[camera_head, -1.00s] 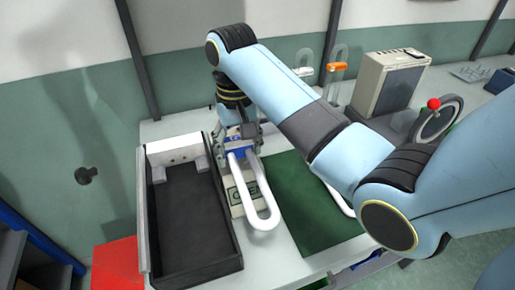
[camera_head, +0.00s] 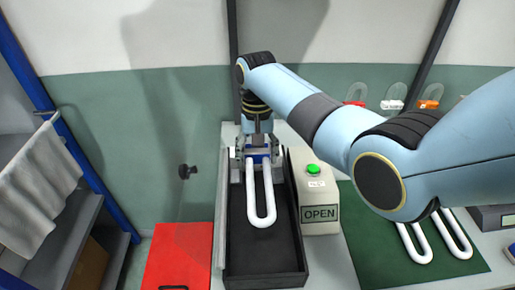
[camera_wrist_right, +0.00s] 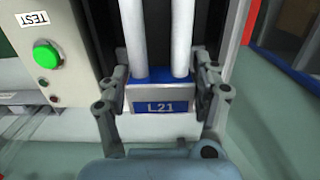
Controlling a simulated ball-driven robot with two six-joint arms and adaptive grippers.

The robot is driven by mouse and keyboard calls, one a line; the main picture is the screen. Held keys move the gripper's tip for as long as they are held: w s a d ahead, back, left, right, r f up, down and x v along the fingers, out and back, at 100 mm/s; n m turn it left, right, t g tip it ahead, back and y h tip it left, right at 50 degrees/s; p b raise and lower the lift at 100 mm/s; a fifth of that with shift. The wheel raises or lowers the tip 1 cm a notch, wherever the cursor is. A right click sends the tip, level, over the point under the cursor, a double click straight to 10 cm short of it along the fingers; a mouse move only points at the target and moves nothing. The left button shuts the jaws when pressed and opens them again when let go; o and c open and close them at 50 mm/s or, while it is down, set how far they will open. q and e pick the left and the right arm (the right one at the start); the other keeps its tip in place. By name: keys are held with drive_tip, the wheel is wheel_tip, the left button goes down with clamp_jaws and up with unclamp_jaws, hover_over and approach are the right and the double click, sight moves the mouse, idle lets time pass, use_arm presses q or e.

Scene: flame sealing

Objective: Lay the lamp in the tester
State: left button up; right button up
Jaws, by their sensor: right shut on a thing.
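The lamp (camera_head: 262,205) is a white U-shaped tube with a blue base marked L21 (camera_wrist_right: 162,107). My right gripper (camera_head: 258,148) is shut on the base, with a finger on each side in the right wrist view (camera_wrist_right: 163,90). The tube points toward the front, over the tester's dark tray (camera_head: 262,262). I cannot tell whether it touches the tray. The tester's light box (camera_head: 318,190) stands right of the tray, with a green button (camera_head: 313,169) and an OPEN sign. The gripper and lamp hide the tray's back end. My left gripper is out of view.
A red box (camera_head: 180,255) is left of the tester. A green mat (camera_head: 385,250) with more U-shaped lamps (camera_head: 413,243) lies on the right. Hooped pieces with red, white and orange bases stand at the back right. Shelves with a cloth (camera_head: 45,190) are at far left.

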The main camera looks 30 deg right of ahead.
sight(257, 184)
drive_tip(key=shift+f+b, duration=0.95)
drive_tip(key=shift+f, duration=0.5)
wheel_tip(257, 184, down, 3)
drive_tip(key=b, duration=0.3)
drive_tip(key=shift+w+d+f+b, duration=0.1)
drive_tip(key=shift+w+f+b, duration=0.1)
drive_tip(key=shift+f+b, duration=0.45)
drive_tip(key=shift+w+d+f+b, duration=0.1)
drive_tip(key=shift+w+f+b, duration=0.05)
drive_tip(key=shift+f+b, duration=0.5)
drive_tip(key=o, duration=1.4)
drive_tip(key=shift+r, duration=0.1)
drive_tip(key=r, duration=1.2)
drive_tip(key=shift+w+d, duration=0.15)
drive_tip(key=shift+w, duration=0.2)
